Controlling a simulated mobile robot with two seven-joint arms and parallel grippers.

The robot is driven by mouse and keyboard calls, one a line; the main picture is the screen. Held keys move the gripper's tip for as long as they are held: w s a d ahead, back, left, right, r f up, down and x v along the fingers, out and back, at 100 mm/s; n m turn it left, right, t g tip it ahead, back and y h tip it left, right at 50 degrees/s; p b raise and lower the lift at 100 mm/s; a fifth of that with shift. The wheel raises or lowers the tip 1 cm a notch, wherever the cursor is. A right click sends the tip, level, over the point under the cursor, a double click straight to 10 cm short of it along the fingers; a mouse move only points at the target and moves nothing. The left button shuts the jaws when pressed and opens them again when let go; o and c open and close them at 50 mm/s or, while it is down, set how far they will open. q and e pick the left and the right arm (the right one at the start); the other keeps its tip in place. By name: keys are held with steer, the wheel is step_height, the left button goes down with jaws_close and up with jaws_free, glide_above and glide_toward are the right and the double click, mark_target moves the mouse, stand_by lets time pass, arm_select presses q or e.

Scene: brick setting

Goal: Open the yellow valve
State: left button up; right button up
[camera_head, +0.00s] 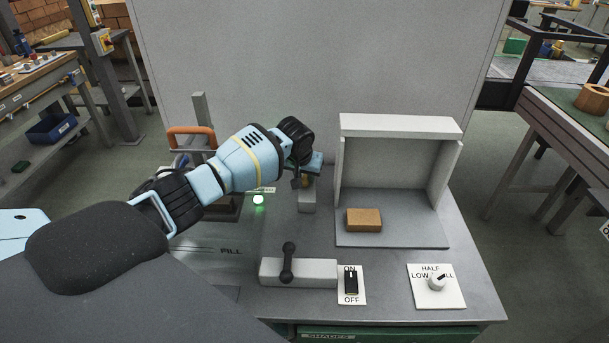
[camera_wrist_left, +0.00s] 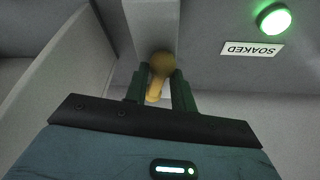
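The yellow valve (camera_head: 305,182) stands on a small grey block on the right part of the bench and is mostly hidden by my left gripper (camera_head: 303,178) in the head view. In the left wrist view the valve's yellow handle (camera_wrist_left: 155,88) lies between the two dark fingers of my left gripper (camera_wrist_left: 160,85). The fingers flank it closely. I cannot tell whether both press on it. My right gripper is not in view.
A black lever (camera_head: 288,262), an on/off switch (camera_head: 351,284) and a white dial (camera_head: 436,282) are along the front. A brown block (camera_head: 364,219) sits in an open grey box (camera_head: 400,124). A green lamp (camera_head: 258,199) glows by a "SOAKED" label (camera_wrist_left: 252,48). An orange handle (camera_head: 192,131) rises behind my arm.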

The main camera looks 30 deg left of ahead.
arm_select(q)
steer(key=shift+w+d+r+n+y+p, duration=0.1)
steer(key=shift+d+r+n+y+p, duration=0.25)
steer(key=shift+n+p, duration=0.4)
steer(key=shift+w+f+n, duration=0.1)
steer(key=shift+f+n, duration=0.1)
steer(key=shift+n, duration=0.55)
steer(key=shift+f+g+y, duration=0.15)
steer(key=shift+g+y, duration=0.1)
steer(key=shift+g, duration=0.05)
steer(key=o, duration=0.7)
steer(key=shift+d, duration=0.1)
steer(key=shift+o, duration=0.2)
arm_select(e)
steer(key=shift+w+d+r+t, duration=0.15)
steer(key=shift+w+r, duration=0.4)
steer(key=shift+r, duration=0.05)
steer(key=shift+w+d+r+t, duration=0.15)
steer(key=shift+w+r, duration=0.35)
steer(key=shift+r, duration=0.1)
